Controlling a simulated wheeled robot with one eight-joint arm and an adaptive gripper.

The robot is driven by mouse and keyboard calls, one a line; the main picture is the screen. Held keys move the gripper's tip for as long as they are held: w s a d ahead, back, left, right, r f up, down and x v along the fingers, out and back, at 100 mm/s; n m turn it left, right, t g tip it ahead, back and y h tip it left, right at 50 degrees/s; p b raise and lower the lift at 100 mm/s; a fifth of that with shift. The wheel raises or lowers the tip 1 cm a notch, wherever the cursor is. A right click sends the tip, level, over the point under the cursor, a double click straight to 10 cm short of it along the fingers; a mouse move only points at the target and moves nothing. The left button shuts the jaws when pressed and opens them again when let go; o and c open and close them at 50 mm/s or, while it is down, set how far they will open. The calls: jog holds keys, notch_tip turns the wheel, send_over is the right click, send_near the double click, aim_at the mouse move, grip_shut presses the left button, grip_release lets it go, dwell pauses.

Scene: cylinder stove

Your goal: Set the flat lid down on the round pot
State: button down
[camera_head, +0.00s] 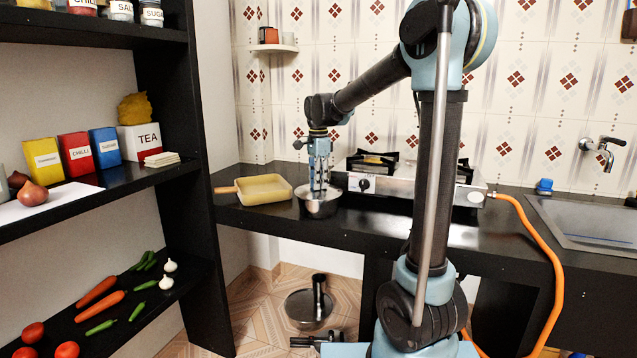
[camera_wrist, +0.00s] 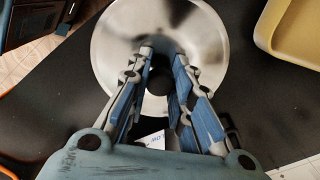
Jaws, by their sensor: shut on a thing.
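The round metal pot (camera_head: 318,209) stands on the black counter, left of the stove. My gripper (camera_head: 319,187) points straight down over it. In the wrist view, the shiny round lid (camera_wrist: 115,45) fills the upper middle, and my gripper (camera_wrist: 160,60) is shut on its dark knob in the centre. The lid hides the pot from above in that view. In the head view the fingers cover part of the pot's top, and I cannot tell whether the lid touches the rim or hangs just above it.
A yellow tray (camera_head: 264,190) with a wooden handle lies close left of the pot. A gas stove (camera_head: 400,186) stands close on the right. A sink (camera_head: 590,225) is far right. Another metal vessel (camera_head: 309,308) is on the floor. A black shelf (camera_head: 205,130) stands left.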

jog(key=c, duration=1.3)
grip_release()
jog(key=shift+c, duration=0.2)
jog(key=shift+f, duration=0.1)
notch_tip(320, 180, up, 12)
jog(key=s+d+f+n+t, duration=0.1)
jog(key=s+d+f+n, duration=0.4)
jog(key=s+d+f, duration=0.55)
jog(key=s+d+f+n+t, duration=0.1)
jog(key=s+d+f+n, duration=0.35)
jog(key=s+d, duration=0.6)
jog(key=s+f+n, duration=0.3)
jog(key=s+f, duration=0.7)
jog(key=f, duration=0.2)
jog(key=shift+s+d+n, duration=0.25)
jog(key=shift+s+n, duration=0.1)
jog(key=shift+s, duration=0.05)
